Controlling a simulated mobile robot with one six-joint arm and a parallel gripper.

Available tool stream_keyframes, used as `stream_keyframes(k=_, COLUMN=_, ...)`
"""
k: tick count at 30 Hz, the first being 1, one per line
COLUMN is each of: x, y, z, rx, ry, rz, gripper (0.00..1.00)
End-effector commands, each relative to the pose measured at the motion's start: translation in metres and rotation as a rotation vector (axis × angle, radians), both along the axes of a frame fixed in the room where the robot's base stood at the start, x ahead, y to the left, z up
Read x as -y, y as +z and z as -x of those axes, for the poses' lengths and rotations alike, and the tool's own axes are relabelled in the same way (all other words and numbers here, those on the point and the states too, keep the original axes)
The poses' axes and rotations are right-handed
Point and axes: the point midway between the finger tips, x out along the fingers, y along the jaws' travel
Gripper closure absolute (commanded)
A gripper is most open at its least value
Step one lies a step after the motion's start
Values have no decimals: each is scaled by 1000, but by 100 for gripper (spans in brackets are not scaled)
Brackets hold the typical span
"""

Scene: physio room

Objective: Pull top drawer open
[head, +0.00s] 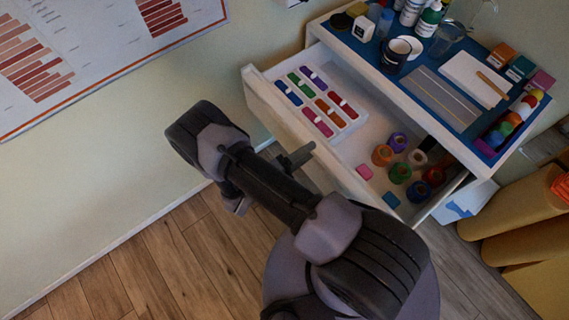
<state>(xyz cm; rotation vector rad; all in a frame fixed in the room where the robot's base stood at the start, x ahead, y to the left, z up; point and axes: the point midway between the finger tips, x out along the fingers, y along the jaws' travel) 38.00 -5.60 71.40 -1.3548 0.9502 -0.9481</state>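The white top drawer (258,91) stands pulled well out of the cabinet, just below its blue top. Inside it are a white tray of coloured strips, several rolls of tape, and small pink and blue blocks. My gripper (297,157) is close to the outer side of the drawer front, around its middle. My own arm covers part of the front's lower right. I see no handle. Whether the gripper touches the front, and whether its fingers are open or shut, I cannot tell.
The cabinet top (405,71) carries bottles, cups, a white pad and small boxes. A wall chart (90,50) hangs at the left. Bare wooden floor (150,265) lies at the lower left.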

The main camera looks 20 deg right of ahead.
Motion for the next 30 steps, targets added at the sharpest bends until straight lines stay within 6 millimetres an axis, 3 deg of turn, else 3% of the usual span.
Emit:
stream_keyframes(k=5, x=-18, y=2, z=5, rx=1, ry=5, rz=1, gripper=60)
stream_keyframes(k=18, x=-140, y=0, z=51, rx=-1, ry=4, rz=-2, gripper=60)
stream_keyframes(k=24, x=-162, y=-1, z=60, rx=-1, ry=1, rz=-1, gripper=60)
stream_keyframes(k=30, x=-163, y=-1, z=60, rx=-1, ry=-1, rz=-1, gripper=60)
